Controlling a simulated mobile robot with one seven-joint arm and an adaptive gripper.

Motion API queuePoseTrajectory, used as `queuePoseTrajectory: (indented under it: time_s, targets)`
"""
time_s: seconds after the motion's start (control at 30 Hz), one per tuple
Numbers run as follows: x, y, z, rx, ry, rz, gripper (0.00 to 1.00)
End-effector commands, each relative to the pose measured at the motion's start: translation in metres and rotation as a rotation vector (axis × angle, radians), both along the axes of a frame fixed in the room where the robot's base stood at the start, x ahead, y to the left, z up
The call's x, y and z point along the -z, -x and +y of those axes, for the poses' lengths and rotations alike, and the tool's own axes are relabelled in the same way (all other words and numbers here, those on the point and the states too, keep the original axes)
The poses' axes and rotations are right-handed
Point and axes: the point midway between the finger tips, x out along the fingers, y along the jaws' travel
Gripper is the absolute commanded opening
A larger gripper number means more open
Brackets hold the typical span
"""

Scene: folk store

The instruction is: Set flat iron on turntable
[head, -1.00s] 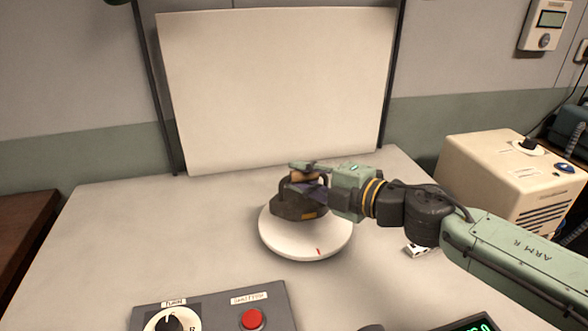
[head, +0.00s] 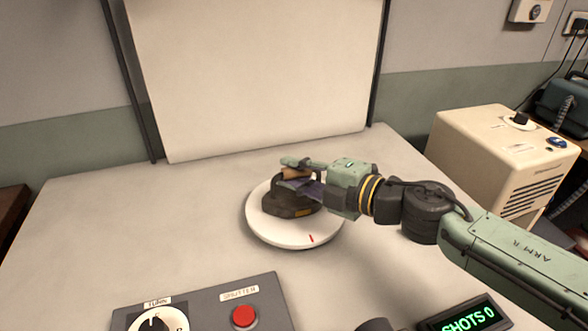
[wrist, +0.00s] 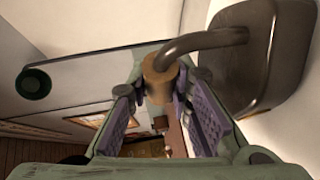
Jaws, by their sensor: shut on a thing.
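The dark flat iron (head: 288,204) has a wooden handle and sits low over the round white turntable (head: 268,232), well inside its rim. The head view does not settle whether its base touches the disc. My gripper (head: 297,178) comes in from the right and is shut on the handle. In the wrist view the wooden grip (wrist: 160,78) lies between the purple pads of my gripper (wrist: 163,88). The curved metal bar runs to the iron's dark body (wrist: 285,55) at the upper right. A red mark shows on the turntable's front edge.
A grey control box (head: 205,305) with a dial and red button stands at the front. A display reading SHOTS 0 (head: 468,318) is at front right. A white backdrop panel (head: 250,80) stands behind. A beige machine (head: 500,165) is at right. The tabletop left of the turntable is clear.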

Motion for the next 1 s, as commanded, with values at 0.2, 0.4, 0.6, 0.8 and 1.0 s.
queuePoseTrajectory:
  time_s: [0.2,0.4,0.6,0.8,1.0]
  targets:
    - [0.002,0.000,0.000,0.000,0.000,0.000,0.29]
    - [0.002,0.000,0.000,0.000,0.000,0.000,0.39]
    - [0.002,0.000,0.000,0.000,0.000,0.000,0.39]
    - [-0.001,0.005,-0.008,0.004,0.000,-0.001,0.39]
    - [-0.006,0.028,-0.041,0.008,0.001,-0.001,0.39]
